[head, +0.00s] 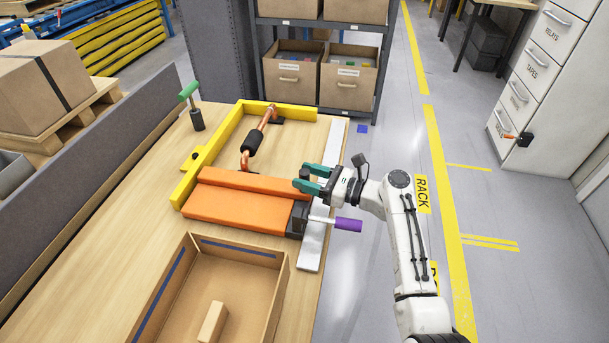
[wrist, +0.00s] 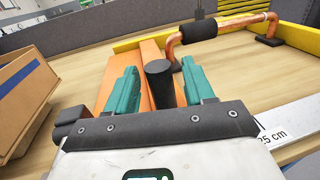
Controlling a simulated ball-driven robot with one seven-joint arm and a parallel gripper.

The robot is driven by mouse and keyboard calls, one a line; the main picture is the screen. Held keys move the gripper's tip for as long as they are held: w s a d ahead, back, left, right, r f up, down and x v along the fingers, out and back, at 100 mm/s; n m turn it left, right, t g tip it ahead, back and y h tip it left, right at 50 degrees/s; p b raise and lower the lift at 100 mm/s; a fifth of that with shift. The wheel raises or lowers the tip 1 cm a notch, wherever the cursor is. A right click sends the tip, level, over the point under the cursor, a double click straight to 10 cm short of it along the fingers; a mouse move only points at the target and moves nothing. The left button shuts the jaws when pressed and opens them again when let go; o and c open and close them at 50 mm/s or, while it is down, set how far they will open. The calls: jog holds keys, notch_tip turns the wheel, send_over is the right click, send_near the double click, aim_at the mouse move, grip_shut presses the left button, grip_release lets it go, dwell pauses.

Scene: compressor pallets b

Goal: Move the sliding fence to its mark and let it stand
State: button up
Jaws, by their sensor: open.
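The orange sliding fence (head: 238,206) lies across the wooden table, with a raised strip along its far side. Its right end has a dark block with a purple lever (head: 348,225), on a pale measuring rail (head: 311,258). My gripper (head: 298,177) is open over the fence's right end. In the wrist view, a black knob (wrist: 159,72) stands between my two teal fingers, with the orange fence (wrist: 150,48) beyond it. I cannot tell whether the fingers touch the knob. The rail also shows in the wrist view (wrist: 290,118), with "25 cm" printed on it. I cannot make out the fence's mark.
A yellow angled frame (head: 226,139) stands behind and left of the fence. A copper pipe with a black sleeve (head: 254,142) lies inside it. An open cardboard box (head: 278,290) sits in front. A green-topped post (head: 197,119) stands at the back left.

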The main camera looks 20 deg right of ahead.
jog(key=v, duration=0.9)
jog(key=shift+s+d+b, duration=0.25)
jog(key=shift+d+b, duration=0.05)
jog(key=shift+b, duration=0.1)
